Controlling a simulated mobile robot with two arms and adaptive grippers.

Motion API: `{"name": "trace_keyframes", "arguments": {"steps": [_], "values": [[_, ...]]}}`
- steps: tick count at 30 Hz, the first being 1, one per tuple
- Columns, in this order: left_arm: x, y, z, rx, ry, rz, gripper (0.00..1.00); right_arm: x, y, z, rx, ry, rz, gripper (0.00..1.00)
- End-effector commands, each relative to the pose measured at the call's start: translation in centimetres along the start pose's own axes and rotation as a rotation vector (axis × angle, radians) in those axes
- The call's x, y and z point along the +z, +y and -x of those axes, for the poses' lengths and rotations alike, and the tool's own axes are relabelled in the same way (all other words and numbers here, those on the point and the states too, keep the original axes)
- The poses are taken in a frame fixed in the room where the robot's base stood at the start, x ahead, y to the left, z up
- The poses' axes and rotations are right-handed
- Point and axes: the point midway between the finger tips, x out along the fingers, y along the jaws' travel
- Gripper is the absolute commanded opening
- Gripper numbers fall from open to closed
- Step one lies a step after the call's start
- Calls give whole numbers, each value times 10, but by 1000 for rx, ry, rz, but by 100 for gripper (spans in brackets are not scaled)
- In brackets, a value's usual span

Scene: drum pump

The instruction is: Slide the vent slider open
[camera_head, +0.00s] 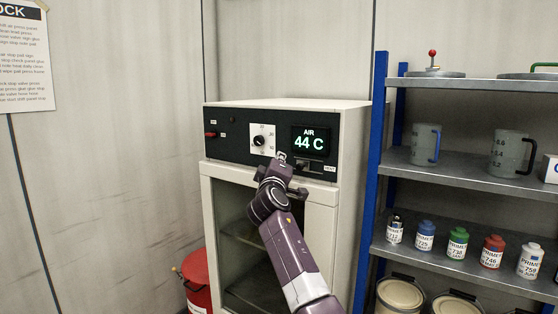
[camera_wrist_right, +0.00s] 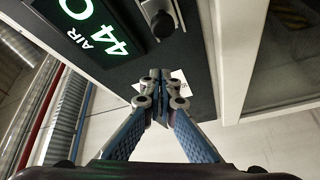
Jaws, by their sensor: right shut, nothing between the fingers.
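The vent slider (camera_head: 303,164) is a small dark handle below the green-lit air display on the oven's control panel, left of the VENT label (camera_head: 329,168). In the right wrist view a black handle (camera_wrist_right: 162,24) beside the display looks like this slider. My right gripper (camera_head: 281,157) is at the panel, just left of the slider in the head view. In the wrist view its fingertips (camera_wrist_right: 160,79) are together, empty and apart from the black handle. Whether they touch the panel is unclear. My left gripper is out of view.
The display (camera_head: 309,142) reads 44 C. A dial (camera_head: 259,140) on a white plate is left of it. A blue-post shelf (camera_head: 371,190) with jugs and bottles stands close on the right.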

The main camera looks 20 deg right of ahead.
Motion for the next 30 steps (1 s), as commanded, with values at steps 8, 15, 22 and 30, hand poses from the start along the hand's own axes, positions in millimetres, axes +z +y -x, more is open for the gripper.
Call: {"name": "trace_keyframes", "arguments": {"steps": [8,15,22,30], "values": [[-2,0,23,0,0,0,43,28,2,9,-1,-3,0,0],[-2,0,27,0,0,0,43,38,1,14,1,-1,0,0],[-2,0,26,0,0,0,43,38,0,14,1,-1,0,0],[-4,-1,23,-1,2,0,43,39,0,14,1,-1,0,0]]}}
